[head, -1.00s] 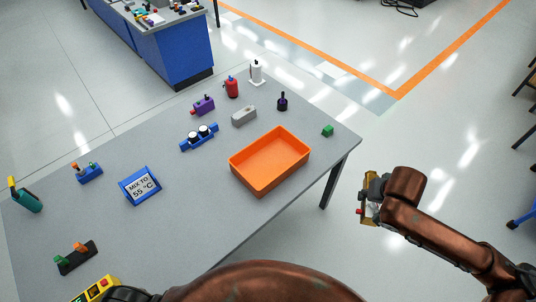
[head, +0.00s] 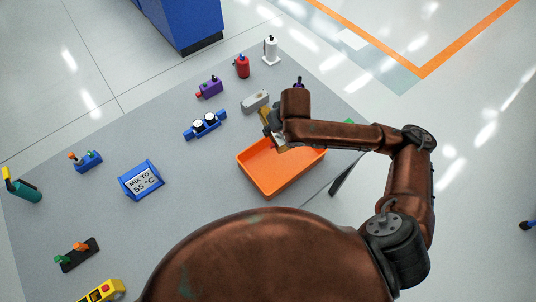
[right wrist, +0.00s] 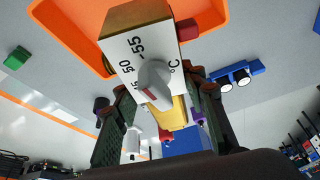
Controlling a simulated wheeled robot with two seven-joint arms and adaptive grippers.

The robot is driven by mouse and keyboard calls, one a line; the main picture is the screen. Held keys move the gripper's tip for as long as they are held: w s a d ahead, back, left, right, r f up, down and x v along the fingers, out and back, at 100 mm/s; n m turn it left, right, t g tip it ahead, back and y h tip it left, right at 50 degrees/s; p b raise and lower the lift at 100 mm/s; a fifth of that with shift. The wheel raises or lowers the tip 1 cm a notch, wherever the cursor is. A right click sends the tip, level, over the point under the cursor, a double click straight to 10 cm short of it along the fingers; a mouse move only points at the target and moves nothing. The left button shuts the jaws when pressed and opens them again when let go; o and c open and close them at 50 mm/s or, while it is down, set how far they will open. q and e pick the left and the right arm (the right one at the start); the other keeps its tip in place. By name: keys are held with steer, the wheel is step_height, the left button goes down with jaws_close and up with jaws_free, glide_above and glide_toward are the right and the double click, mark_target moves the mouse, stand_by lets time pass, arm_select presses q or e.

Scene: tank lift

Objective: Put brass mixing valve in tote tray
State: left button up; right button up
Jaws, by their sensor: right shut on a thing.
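The brass mixing valve (right wrist: 150,60) has a brass body and a white face marked 50, 55 and °C, with a grey knob. My right gripper (right wrist: 165,105) is shut on it. In the head view the valve (head: 265,115) shows as a small gold patch beside my right gripper (head: 274,122), above the far-left part of the orange tote tray (head: 268,188). The tray's orange rim (right wrist: 222,22) shows behind the valve in the right wrist view. My arm hides the tray's far right side. The tray floor that shows is empty. My left gripper is not in view.
Near the tray stand a grey box (head: 256,101), a blue double-gauge block (head: 205,125), a dark purple bottle (head: 298,82) and a green cube (right wrist: 17,58). A display reading "MIX TO 55 °C" (head: 142,181) stands further left. The table between display and tray is clear.

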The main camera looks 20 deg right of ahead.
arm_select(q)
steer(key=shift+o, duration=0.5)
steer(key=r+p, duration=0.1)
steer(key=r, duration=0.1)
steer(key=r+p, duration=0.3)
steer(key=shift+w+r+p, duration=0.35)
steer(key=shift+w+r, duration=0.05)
arm_select(e)
steer(key=f+n, duration=0.2)
steer(key=d+f+n+y, duration=0.1)
steer(key=f, duration=0.1)
steer(key=shift+w+d+f+n, duration=0.2)
steer(key=shift+f+n, duration=0.15)
steer(key=shift+n, duration=0.05)
step_height(320, 180, down, 5)
steer(key=d+n+y+p, duration=0.1)
steer(key=d+n+p, duration=0.1)
steer(key=p, duration=0.1)
steer(key=n+g, duration=0.1)
glide_above(280, 159)
steer(key=s+d, duration=0.1)
step_height(280, 159, down, 7)
steer(key=shift+d+f, duration=0.1)
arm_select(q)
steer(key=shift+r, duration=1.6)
arm_select(e)
steer(key=shift+f, duration=2.05)
steer(key=shift+s+f, duration=0.1)
steer(key=o, duration=1.5)
